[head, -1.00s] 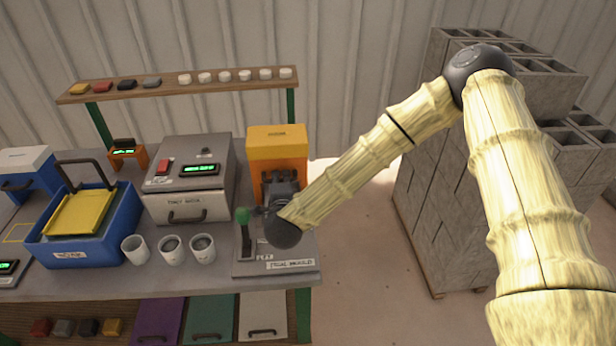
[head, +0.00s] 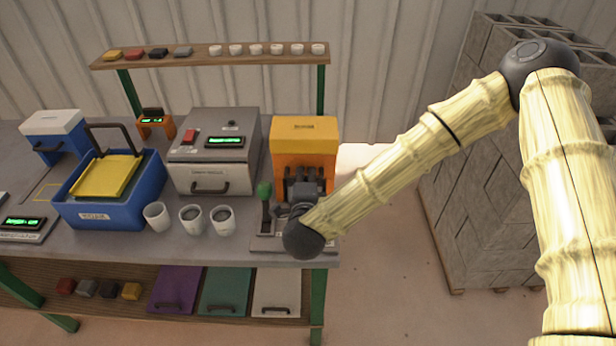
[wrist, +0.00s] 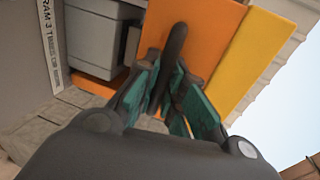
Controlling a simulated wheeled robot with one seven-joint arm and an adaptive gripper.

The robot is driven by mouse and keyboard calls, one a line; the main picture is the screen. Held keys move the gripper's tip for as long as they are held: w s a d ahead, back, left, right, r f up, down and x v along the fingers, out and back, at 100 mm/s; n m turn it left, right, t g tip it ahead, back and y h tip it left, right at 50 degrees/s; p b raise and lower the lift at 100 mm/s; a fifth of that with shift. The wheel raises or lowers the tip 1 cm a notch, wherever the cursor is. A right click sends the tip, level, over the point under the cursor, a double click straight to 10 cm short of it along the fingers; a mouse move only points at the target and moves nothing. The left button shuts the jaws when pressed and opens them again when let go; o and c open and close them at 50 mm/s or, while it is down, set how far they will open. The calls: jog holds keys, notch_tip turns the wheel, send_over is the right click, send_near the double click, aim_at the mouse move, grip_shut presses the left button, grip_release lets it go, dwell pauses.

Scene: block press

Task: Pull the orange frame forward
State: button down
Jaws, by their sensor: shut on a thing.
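The orange frame (head: 305,160) stands at the right end of the workbench, with a yellow-orange top block. In the wrist view its orange panel (wrist: 205,30) fills the upper middle, with a yellow panel (wrist: 265,55) beside it. A dark upright handle (wrist: 174,50) stands in front of the orange panel. My gripper (wrist: 175,88) is shut on this handle, its teal-padded fingers on either side. In the head view my gripper (head: 303,188) is in front of the frame. My wrist hides part of the frame's lower front and its grey base.
Three white cups (head: 191,218), a grey lidded machine (head: 213,150) and a blue bin (head: 110,205) are further left. Stacked grey blocks (head: 465,190) stand right. Floor shows between bench and blocks.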

jog(key=c, duration=1.8)
grip_release()
jog(key=shift+s+f, duration=0.2)
jog(key=shift+s, duration=0.05)
jog(key=o, duration=0.3)
jog(key=shift+s+r, duration=0.1)
jog(key=shift+r, duration=0.05)
jog(key=v, duration=1.2)
